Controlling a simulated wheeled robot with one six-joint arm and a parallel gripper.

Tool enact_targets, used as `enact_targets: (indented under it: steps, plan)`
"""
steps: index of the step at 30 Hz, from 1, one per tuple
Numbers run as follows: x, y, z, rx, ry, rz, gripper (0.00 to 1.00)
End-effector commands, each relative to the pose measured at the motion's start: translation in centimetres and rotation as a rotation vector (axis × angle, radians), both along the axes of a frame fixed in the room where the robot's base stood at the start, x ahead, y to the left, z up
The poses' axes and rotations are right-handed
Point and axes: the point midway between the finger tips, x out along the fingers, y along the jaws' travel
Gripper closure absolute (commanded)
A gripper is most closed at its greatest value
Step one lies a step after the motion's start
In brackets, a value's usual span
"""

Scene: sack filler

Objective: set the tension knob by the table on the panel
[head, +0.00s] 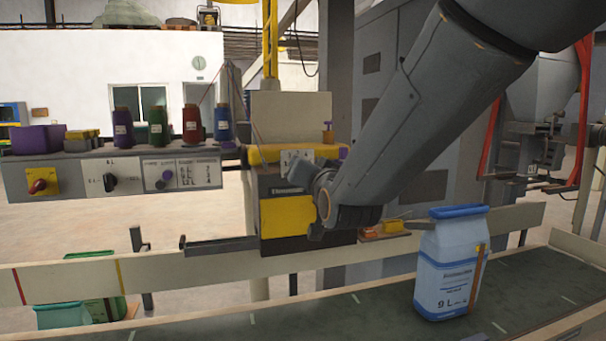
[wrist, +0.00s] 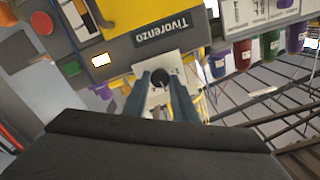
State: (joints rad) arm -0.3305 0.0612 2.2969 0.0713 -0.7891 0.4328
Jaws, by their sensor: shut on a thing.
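The tension knob (wrist: 160,80) is small and dark, on a white plate (wrist: 143,94) of the sewing head, beside the name label. My gripper (wrist: 161,76) has its two blue-grey fingers on either side of it, shut on it; the fingers partly hide the knob and plate. In the head view the white plate (head: 291,156) with markings shows above the yellow cover, and my wrist hides the knob. The knob's setting is too small to read. The printed table (head: 199,173) is a white card on the grey panel (head: 70,168) at the left; its text is too small to read surely.
The panel also carries a red knob (head: 38,186), a black selector (head: 109,182) and thread spools (head: 192,123). A white-blue sack (head: 450,264) stands on the conveyor (head: 370,311) at the right. Guide rails run in front of the sewing head.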

Motion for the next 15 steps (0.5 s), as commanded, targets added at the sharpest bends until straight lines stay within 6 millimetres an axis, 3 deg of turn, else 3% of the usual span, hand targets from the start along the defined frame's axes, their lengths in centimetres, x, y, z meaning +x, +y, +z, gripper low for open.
enact_targets:
  steps: [15]
  plan:
    - [-0.03, -0.01, -0.06, 0.040, 0.014, 0.000, 0.98]
